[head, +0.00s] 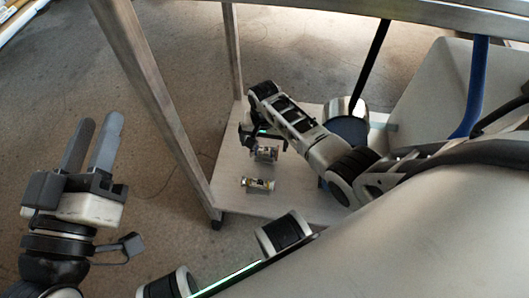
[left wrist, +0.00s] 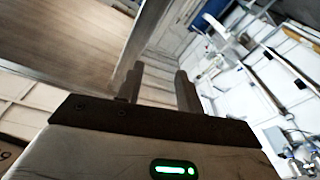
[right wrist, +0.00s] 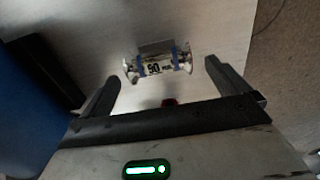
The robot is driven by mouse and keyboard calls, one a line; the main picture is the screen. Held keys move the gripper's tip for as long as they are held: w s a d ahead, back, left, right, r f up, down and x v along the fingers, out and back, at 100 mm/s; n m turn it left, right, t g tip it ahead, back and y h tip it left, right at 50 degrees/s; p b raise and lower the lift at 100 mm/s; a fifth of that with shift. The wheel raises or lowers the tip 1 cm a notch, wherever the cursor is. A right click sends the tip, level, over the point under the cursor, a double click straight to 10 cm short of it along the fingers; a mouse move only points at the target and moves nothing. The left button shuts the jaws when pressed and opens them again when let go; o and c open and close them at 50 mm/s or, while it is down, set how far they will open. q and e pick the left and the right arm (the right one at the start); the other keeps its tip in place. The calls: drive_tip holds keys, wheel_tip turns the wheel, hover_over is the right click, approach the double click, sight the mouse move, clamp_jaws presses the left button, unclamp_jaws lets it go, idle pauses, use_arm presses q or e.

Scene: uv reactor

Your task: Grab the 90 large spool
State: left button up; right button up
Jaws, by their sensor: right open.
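A small spool (head: 265,153) with metal-looking flanged ends lies on the low white shelf (head: 232,203), just by my right gripper (head: 262,142). In the right wrist view a spool (right wrist: 157,65) lies on its side, with blue bands and a pale label that seems to read 90. My right gripper's fingers are open on either side of it, with gaps left and right. My left gripper (head: 98,120) is open and empty, away from the shelf, at the left.
Metal frame legs (head: 150,95) and a top rail (head: 330,8) surround the shelf. A round metal can (head: 347,109) with a dark face stands behind my right arm. A blue hose (head: 475,85) hangs at the right.

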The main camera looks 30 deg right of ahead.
sight(264, 148)
wheel_tip(264, 148, down, 4)
drive_tip(key=b, duration=0.2)
drive_tip(key=shift+s+f+b, duration=0.15)
drive_tip(key=shift+b, duration=0.25)
drive_tip(key=c, duration=1.2)
use_arm(q)
wheel_tip(264, 148, up, 6)
drive_tip(key=m+t+h, duration=0.1)
drive_tip(key=m+h, duration=0.1)
drive_tip(key=m, duration=0.1)
drive_tip(key=m+t+h, duration=0.1)
drive_tip(key=m, duration=0.1)
drive_tip(key=shift+a+m+t+h, duration=0.15)
drive_tip(key=shift+m+t+h, duration=0.25)
